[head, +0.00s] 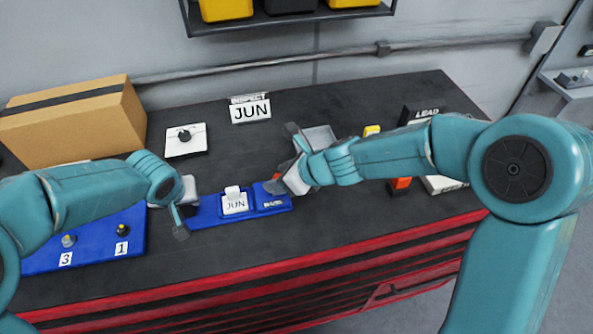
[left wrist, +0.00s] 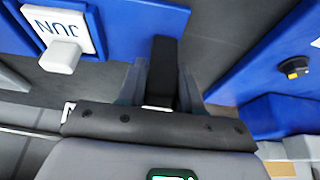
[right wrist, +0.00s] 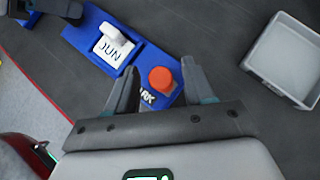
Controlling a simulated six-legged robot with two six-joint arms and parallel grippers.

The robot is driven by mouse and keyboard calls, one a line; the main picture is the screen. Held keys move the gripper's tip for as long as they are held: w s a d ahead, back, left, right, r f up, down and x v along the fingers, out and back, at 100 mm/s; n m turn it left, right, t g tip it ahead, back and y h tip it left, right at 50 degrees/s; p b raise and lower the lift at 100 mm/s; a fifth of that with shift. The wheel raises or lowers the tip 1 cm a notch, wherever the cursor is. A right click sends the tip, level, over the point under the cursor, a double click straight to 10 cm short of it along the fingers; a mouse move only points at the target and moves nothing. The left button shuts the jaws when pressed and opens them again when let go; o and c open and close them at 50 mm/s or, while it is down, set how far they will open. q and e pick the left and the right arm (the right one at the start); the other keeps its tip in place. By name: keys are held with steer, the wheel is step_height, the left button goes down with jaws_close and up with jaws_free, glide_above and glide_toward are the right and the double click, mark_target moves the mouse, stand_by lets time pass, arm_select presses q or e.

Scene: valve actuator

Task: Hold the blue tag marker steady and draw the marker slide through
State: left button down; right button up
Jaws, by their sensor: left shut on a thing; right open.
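The blue tag marker (head: 210,216) lies on the dark bench top. Its white slide (head: 234,205) reads JUN and has a raised white tab. My left gripper (head: 183,212) is shut on a black grip at the marker's left end; that grip (left wrist: 163,70) shows between the fingers in the left wrist view. My right gripper (head: 281,162) is open at the marker's right end. In the right wrist view, an orange-red button (right wrist: 161,79) beside partly hidden lettering ending in RK lies between the open fingers (right wrist: 160,66). I cannot tell if they touch it.
An INSPECT JUN sign (head: 250,110) stands behind the marker. A white plate with a black knob (head: 185,140) and a cardboard box (head: 75,125) are at back left. A blue numbered panel (head: 95,240) lies left. A grey tray (right wrist: 285,60) sits behind the right gripper.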

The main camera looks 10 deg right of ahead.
arm_select(q)
steer(key=shift+f, duration=0.1)
arm_select(e)
steer(key=v, duration=0.9)
steer(key=shift+s+d, duration=0.15)
steer(key=shift+s, duration=0.05)
steer(key=shift+r, duration=0.15)
